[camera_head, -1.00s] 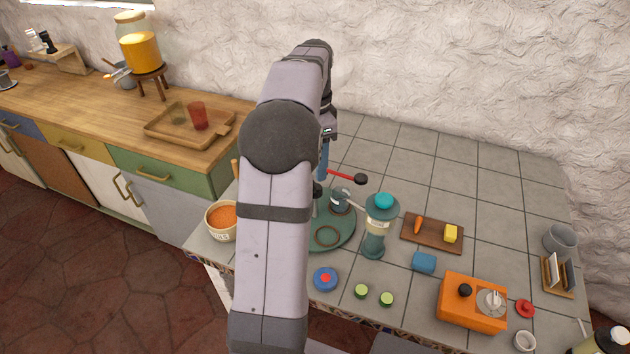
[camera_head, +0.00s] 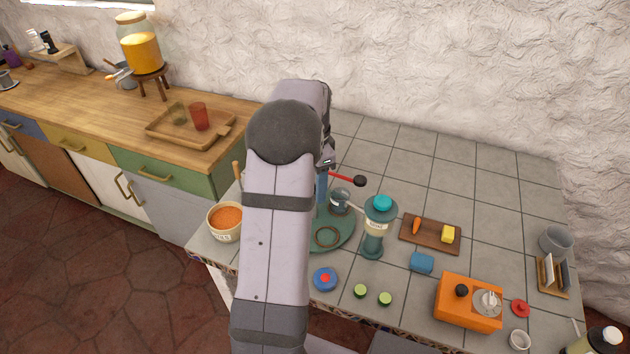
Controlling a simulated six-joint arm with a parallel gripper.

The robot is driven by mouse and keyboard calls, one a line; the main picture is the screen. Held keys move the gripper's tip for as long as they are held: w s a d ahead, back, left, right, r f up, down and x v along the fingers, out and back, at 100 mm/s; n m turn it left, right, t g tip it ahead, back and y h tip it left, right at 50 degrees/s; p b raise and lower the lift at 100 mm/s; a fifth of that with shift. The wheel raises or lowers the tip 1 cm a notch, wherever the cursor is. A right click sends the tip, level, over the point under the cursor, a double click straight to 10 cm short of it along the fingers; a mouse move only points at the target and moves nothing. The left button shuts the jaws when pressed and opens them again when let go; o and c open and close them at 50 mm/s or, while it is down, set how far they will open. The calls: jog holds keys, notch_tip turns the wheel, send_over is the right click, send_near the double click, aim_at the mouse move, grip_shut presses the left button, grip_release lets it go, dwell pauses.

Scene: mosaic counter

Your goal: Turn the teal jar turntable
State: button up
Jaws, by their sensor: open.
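The teal turntable (camera_head: 344,238) is a round disc on the tiled counter, partly hidden behind my arm. A ring (camera_head: 327,237) lies flat on its front part and a small glass jar (camera_head: 340,200) stands toward its back. A teal-lidded jar (camera_head: 376,228) with a label stands at the disc's right edge; I cannot tell whether it is on the disc. My gripper (camera_head: 325,160) shows only in a small part at the right of my arm, above and behind the turntable. Its fingertips are mostly hidden by the arm.
A red lever with a black knob (camera_head: 360,181) sticks out behind the turntable. A blue round item (camera_head: 325,279), green slices (camera_head: 385,298), a blue block (camera_head: 422,262), a cutting board (camera_head: 416,242) and an orange appliance (camera_head: 465,305) stand right and front. A bowl (camera_head: 225,236) is at left.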

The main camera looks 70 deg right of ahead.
grip_shut()
jog(key=shift+m, duration=0.7)
jog(key=shift+m+p, duration=0.4)
jog(key=shift+m, duration=3)
jog(key=shift+m+p, duration=0.3)
jog(key=shift+m, duration=0.1)
grip_release()
